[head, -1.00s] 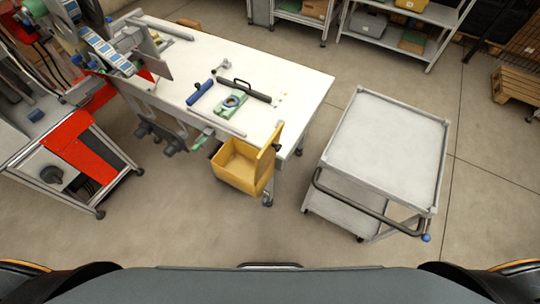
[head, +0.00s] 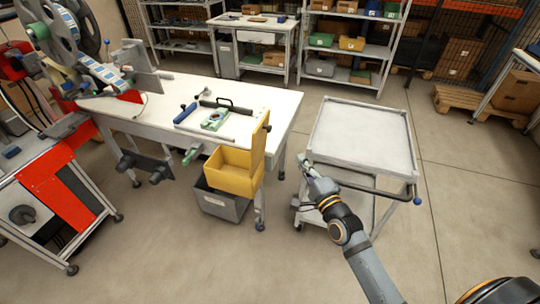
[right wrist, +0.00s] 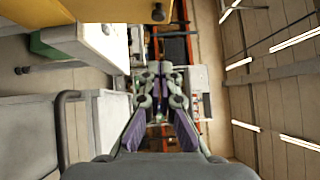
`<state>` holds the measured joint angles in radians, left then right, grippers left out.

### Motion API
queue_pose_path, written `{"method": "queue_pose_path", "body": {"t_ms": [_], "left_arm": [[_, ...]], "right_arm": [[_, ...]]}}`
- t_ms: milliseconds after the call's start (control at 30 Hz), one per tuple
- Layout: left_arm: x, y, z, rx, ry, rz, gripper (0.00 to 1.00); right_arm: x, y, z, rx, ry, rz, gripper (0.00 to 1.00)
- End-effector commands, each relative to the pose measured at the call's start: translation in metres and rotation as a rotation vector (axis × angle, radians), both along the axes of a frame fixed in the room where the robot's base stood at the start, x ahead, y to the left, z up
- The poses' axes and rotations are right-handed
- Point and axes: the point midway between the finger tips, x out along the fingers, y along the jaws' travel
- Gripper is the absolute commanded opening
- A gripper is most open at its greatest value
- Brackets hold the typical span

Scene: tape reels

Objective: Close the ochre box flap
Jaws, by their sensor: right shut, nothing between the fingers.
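The ochre box (head: 232,182) hangs at the front right edge of the white workbench, its top open. Its ochre flap (head: 258,148) stands up on the box's right side. My right gripper (head: 304,160) is to the right of the flap and apart from it, near the cart's left corner. It is shut and empty. In the right wrist view the shut fingers (right wrist: 160,68) are in the middle, and an ochre part (right wrist: 90,10), apparently the flap, runs along the top edge. My left gripper is in neither current view.
A grey bin (head: 218,205) sits below the ochre box. The grey cart (head: 362,135) with a black handle stands close beside my right gripper. The workbench (head: 270,105) holds a green fixture (head: 215,119) and a blue roller. Open floor lies in front.

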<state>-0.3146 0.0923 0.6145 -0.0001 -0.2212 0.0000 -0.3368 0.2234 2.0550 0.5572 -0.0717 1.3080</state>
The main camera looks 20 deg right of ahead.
Motion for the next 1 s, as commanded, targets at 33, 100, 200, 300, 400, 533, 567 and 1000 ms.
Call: {"method": "queue_pose_path", "body": {"t_ms": [33,100,200,300,400,533,567,1000], "left_arm": [[0.011,-0.003,0.001,-0.004,-0.017,0.000,0.40],[0.022,-0.008,0.001,-0.009,-0.034,0.001,0.40],[0.032,-0.016,-0.002,-0.019,-0.048,0.004,0.40],[0.031,-0.018,-0.009,-0.022,-0.046,0.005,0.40],[0.023,-0.016,-0.015,-0.020,-0.034,0.006,0.40],[0.011,-0.012,-0.021,-0.015,-0.015,0.005,0.40],[0.009,-0.011,-0.022,-0.014,-0.012,0.004,0.40],[0.015,-0.010,-0.023,-0.012,-0.022,0.003,0.40]], "right_arm": [[0.000,0.000,0.002,0.004,-0.003,0.001,0.00],[0.001,0.000,0.002,0.003,-0.003,0.000,0.00],[0.010,0.001,0.002,0.004,-0.004,-0.001,0.00],[0.026,0.003,0.002,0.004,-0.005,-0.001,0.00],[0.048,0.006,0.004,0.004,-0.005,-0.001,0.00],[0.077,0.010,0.006,0.004,-0.005,0.000,0.00],[0.083,0.011,0.007,0.003,-0.004,-0.001,0.00],[0.123,0.044,0.013,0.000,-0.002,0.001,0.00]]}}
